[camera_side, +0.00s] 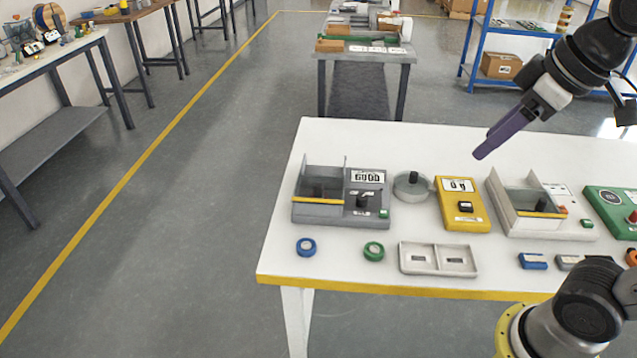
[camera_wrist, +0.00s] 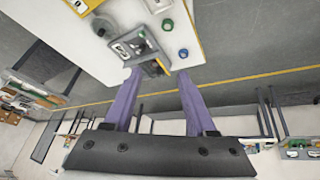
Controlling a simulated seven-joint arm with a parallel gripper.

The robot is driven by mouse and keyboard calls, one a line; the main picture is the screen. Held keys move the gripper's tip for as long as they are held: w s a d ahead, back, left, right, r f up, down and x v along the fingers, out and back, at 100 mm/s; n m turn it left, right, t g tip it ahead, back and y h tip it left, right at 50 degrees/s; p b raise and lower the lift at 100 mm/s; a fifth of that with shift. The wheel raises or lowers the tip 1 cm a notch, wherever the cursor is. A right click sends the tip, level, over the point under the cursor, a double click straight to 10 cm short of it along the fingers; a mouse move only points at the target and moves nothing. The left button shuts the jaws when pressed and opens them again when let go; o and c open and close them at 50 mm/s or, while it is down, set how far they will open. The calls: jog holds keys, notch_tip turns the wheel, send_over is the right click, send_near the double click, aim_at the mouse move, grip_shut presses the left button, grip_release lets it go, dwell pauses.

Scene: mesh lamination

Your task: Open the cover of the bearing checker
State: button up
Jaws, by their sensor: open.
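Two units on the table have clear, walled chambers with a yellow bar along the front: a grey one (camera_side: 342,218) with a display and dark knob, and a white one (camera_side: 575,228) further right. I cannot tell for sure which is the bearing checker. The grey unit's yellow bar (camera_side: 326,199) sits low at the chamber's front; whether a cover is closed is unclear. My gripper (camera_side: 481,154), with purple fingers, is open and empty, high above the table's back side. In the wrist view, the grey unit (camera_wrist: 134,46) shows beyond and between my open fingers (camera_wrist: 154,75), not touched.
Close to the grey unit are a round lidded dish (camera_side: 412,185), a yellow meter (camera_side: 462,204), a blue ring (camera_side: 306,246), a green ring (camera_side: 373,251) and a two-pocket tray (camera_side: 438,259). A green unit (camera_side: 610,209) is at the right. The table's front left corner is bare.

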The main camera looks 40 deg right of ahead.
jog(key=w+r+n+g, duration=0.1)
jog(key=w+r, duration=0.3)
jog(key=w, duration=0.6)
jog(key=n+g, duration=0.3)
jog(key=g, duration=0.1)
send_over(318, 185)
notch_tip(318, 185, down, 18)
notch_tip(318, 185, down, 14)
jog(key=shift+r, duration=0.25)
grip_shut()
jog(key=shift+r, duration=0.1)
